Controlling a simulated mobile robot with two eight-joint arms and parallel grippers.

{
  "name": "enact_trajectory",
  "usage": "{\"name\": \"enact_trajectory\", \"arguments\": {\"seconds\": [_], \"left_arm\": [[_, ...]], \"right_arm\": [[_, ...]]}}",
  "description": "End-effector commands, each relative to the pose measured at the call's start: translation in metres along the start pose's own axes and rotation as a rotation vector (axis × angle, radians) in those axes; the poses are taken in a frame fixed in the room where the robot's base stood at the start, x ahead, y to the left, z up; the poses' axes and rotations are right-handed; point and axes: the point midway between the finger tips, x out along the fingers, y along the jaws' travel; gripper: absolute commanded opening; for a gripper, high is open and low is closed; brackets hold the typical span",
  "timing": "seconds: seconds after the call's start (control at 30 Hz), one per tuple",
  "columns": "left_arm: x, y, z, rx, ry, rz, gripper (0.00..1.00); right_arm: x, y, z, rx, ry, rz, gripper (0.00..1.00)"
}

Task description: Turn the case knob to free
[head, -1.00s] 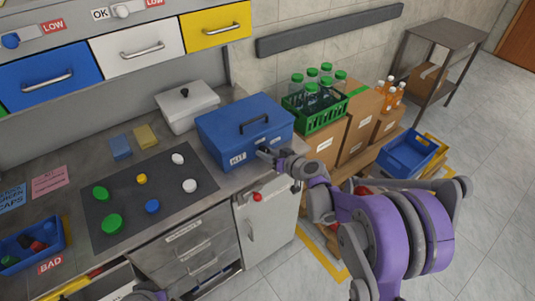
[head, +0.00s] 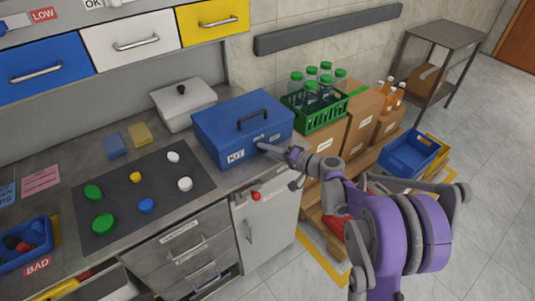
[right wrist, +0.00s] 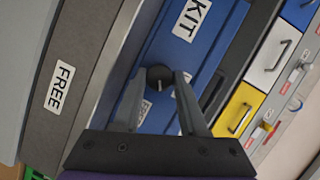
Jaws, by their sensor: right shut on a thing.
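The blue case (head: 215,136), labelled KIT, stands on the right end of the counter with its lid closed and a black handle on top. Its front also shows in the right wrist view (right wrist: 205,45). The round black knob (right wrist: 160,75) is on that front, with a short pale mark on its face. My right gripper (head: 263,147) is at the case front, its fingers (right wrist: 157,84) shut on the knob, which it hides in the head view. A label between the fingers is partly hidden. My left gripper is not visible.
A white lidded box (head: 172,110) stands left of the case. A dark mat (head: 125,205) with coloured caps lies on the counter. A green crate of bottles (head: 320,117) sits on cartons to the right. A small door (head: 265,225) is below the case.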

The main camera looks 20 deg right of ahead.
Motion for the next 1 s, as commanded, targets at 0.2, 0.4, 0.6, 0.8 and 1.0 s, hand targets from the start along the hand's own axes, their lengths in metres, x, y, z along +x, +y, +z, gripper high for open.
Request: {"name": "enact_trajectory", "arguments": {"seconds": [0.2, 0.4, 0.6, 0.8, 1.0], "left_arm": [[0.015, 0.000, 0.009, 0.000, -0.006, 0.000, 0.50], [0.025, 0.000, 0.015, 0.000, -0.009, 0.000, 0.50], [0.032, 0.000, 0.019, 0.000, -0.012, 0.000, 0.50], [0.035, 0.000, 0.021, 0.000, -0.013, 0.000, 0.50], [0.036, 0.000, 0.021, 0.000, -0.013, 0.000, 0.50]], "right_arm": [[0.000, 0.005, 0.001, 0.186, -0.008, -0.074, 0.00], [0.000, 0.005, 0.001, 0.330, -0.015, -0.133, 0.00], [0.000, 0.005, 0.001, 0.436, -0.021, -0.176, 0.00], [0.000, 0.005, 0.001, 0.495, -0.024, -0.200, 0.00], [0.000, 0.004, 0.001, 0.519, -0.025, -0.209, 0.00]]}}
